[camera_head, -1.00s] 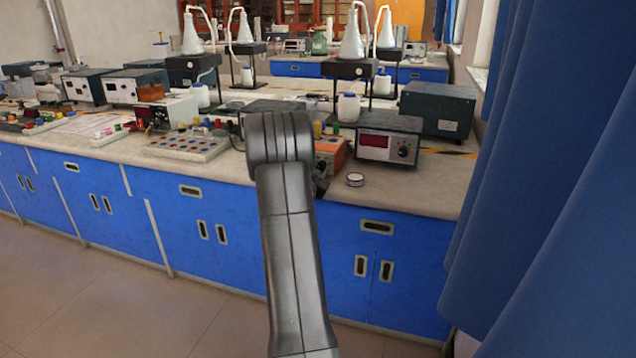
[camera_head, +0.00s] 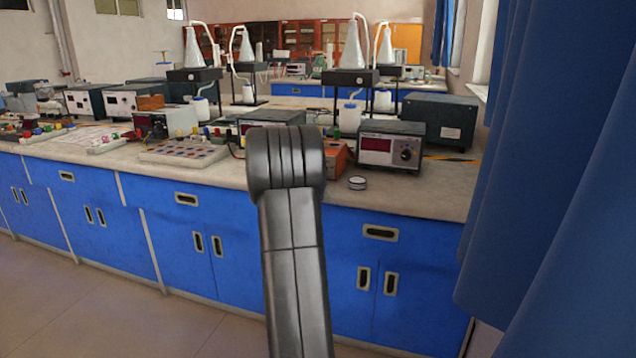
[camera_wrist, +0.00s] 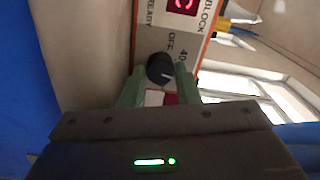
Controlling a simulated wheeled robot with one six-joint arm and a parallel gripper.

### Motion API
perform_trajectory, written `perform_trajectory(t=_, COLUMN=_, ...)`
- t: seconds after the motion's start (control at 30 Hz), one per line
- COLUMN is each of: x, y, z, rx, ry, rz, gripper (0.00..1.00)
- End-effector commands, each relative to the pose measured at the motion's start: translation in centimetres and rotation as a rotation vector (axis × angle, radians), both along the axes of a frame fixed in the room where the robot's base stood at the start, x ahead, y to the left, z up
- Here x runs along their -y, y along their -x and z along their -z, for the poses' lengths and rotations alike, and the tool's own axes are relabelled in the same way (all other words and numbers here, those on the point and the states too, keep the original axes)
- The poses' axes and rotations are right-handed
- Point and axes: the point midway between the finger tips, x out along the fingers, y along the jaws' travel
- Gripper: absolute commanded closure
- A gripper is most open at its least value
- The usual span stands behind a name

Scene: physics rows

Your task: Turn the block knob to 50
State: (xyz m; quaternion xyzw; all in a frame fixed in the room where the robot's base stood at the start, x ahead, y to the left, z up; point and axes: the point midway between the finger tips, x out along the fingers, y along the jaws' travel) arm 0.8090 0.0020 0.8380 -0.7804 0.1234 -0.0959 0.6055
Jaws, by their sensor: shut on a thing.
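The block knob (camera_wrist: 159,66) is round and black with a pale pointer line, on a light panel in the wrist view. The panel is printed BLOCK, READY, OFF and 40 and appears turned on its side. I cannot tell which number the pointer faces. My gripper (camera_wrist: 160,75) has its green fingers on either side of the knob, shut on it. In the head view, an orange box (camera_head: 337,160) is partly hidden behind my arm; my gripper and the knob are hidden there.
A dark meter with a red display (camera_head: 390,146) stands right of the orange box. A small round disc (camera_head: 357,183) lies on the bench in front. A tray of coloured pieces (camera_head: 185,152) is to the left. A blue curtain (camera_head: 560,180) hangs at the right.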

Motion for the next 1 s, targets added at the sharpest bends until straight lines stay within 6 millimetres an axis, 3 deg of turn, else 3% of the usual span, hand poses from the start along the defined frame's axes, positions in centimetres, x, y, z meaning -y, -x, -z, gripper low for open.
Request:
perform_trajectory(t=0.4, x=0.03, y=0.02, z=0.15, rx=0.060, ry=-0.189, rz=0.001, gripper=0.94)
perform_trajectory(t=0.97, x=0.04, y=0.02, z=0.08, rx=0.069, ry=-0.218, rz=0.000, gripper=0.94)
perform_trajectory(t=1.0, x=0.04, y=0.02, z=0.08, rx=0.069, ry=-0.218, rz=0.000, gripper=0.68)
